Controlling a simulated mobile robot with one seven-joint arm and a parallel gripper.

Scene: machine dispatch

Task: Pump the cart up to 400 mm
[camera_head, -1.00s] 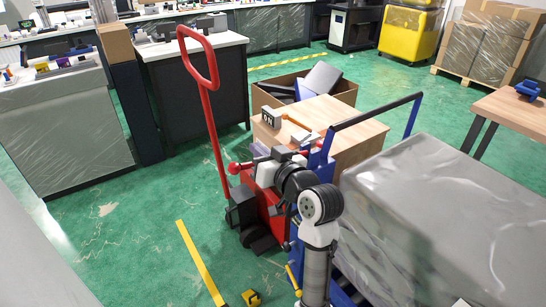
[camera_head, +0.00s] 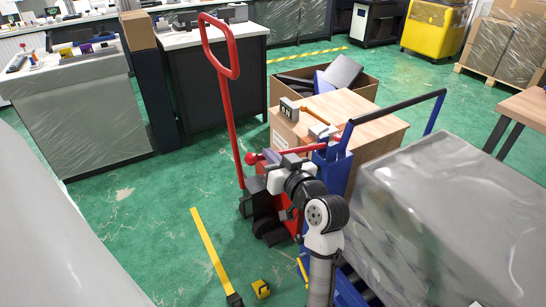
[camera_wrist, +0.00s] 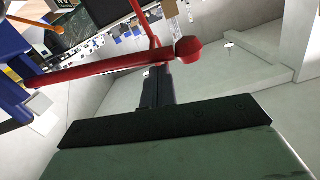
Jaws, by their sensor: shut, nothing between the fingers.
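A red pallet truck with a tall loop handle (camera_head: 231,72) stands close on the left. A wrapped grey load (camera_head: 450,190) fills the right. A wooden-topped box (camera_head: 375,118) is behind the cart. Green floor (camera_head: 140,220) is clear at left, with a yellow strip (camera_head: 210,245).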

